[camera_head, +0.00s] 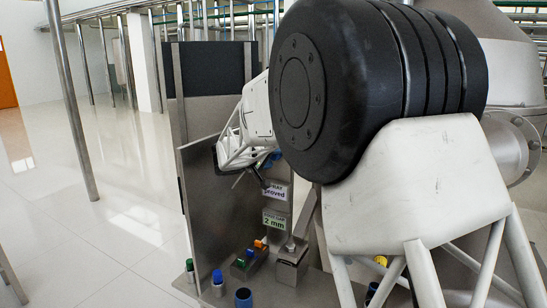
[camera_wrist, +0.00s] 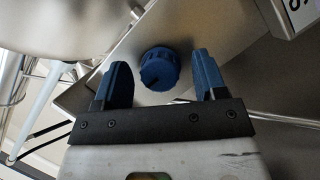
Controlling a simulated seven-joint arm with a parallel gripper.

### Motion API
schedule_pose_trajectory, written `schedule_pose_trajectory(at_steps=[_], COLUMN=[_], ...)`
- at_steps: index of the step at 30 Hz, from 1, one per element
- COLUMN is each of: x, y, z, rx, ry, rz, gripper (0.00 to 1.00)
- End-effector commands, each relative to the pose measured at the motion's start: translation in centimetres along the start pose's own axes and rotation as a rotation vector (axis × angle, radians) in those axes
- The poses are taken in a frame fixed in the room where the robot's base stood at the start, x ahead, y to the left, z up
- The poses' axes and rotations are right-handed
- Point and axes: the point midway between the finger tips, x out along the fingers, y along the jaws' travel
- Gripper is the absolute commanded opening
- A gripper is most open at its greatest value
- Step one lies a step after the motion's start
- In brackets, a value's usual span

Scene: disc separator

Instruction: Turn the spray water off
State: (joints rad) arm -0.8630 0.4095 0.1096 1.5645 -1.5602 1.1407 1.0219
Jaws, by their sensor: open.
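In the wrist view, a round dark-blue ribbed knob (camera_wrist: 160,69) sits on a bare metal plate. My gripper (camera_wrist: 162,58) is open, with one blue finger to the left of the knob and one to the right. Gaps show between the knob and both fingers, so neither appears to touch it. How far the fingertips are from the plate is hard to tell. In the head view, my large black-and-white arm links hide much of the area around the gripper. No readable label on the knob shows in the wrist view.
A tall metal panel (camera_head: 215,215) stands left of my arm. Low down are a blue knob (camera_head: 217,276), a green knob (camera_head: 240,263) and an orange one (camera_head: 260,244). Open floor (camera_head: 110,225) lies left.

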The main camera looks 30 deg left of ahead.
Motion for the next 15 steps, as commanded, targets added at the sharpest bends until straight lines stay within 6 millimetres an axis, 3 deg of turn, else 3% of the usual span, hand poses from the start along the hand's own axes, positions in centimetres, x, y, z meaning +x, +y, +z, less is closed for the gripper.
schedule_pose_trajectory(at_steps=[13,15], x=[0.81,0.81], y=[0.06,0.06], z=[-0.03,-0.03], rx=[0.001,0.001], ry=[0.001,0.001], rz=[0.000,0.000], gripper=[0.65,0.56])
